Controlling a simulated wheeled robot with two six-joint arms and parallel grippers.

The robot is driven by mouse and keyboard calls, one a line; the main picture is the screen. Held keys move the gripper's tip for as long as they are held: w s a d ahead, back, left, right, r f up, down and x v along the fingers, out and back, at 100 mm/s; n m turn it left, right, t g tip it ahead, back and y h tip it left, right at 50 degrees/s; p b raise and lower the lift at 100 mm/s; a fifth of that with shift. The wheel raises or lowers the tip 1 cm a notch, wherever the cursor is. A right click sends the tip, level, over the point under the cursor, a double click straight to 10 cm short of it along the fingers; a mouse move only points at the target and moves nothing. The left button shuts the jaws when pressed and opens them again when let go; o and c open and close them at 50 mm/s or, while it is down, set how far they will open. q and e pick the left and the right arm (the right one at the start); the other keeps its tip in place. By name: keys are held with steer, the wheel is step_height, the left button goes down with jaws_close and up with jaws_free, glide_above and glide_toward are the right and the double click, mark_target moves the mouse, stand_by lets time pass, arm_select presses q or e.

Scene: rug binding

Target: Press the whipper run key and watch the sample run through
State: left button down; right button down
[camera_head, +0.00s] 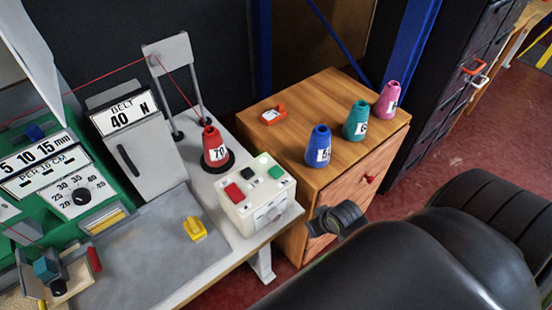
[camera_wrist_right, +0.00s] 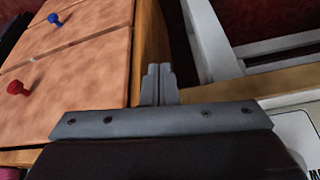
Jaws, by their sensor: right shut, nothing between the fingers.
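A cream control box (camera_head: 262,212) stands at the right end of the machine bench in the head view. Its top has a red key (camera_head: 234,192), a green key (camera_head: 275,172) and a small dark key (camera_head: 248,174); I cannot read any labels. A dial is on its front. My right gripper (camera_wrist_right: 159,75) is shut and empty in the right wrist view, in front of the cabinet and bench. In the head view its dark end shows right of the box, apart from it. My left gripper is not in view.
A red cone (camera_head: 214,148) numbered 70 stands behind the box. Blue (camera_head: 318,147), teal (camera_head: 356,121) and pink (camera_head: 389,101) cones stand on the wooden cabinet (camera_head: 340,92). A yellow piece (camera_head: 194,229) lies on the grey bench plate (camera_head: 150,262). Red thread runs above the machine.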

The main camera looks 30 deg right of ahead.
steer(key=w+a+r+n+t+y, duration=0.15)
steer(key=a+r, duration=0.25)
steer(key=r, duration=1)
step_height(320, 180, up, 15)
steer(key=y, duration=0.5)
glide_above(280, 172)
steer(key=shift+f+m+t+b, duration=0.1)
steer(key=shift+m+t+b, duration=0.2)
steer(key=shift+m+t, duration=0.15)
steer(key=shift+f, duration=0.1)
step_height(280, 172, down, 7)
steer(key=b, duration=0.8)
steer(key=shift+f, duration=0.2)
steer(key=shift+f+b, duration=0.45)
steer(key=shift+f, duration=0.2)
steer(key=shift+f, duration=0.4)
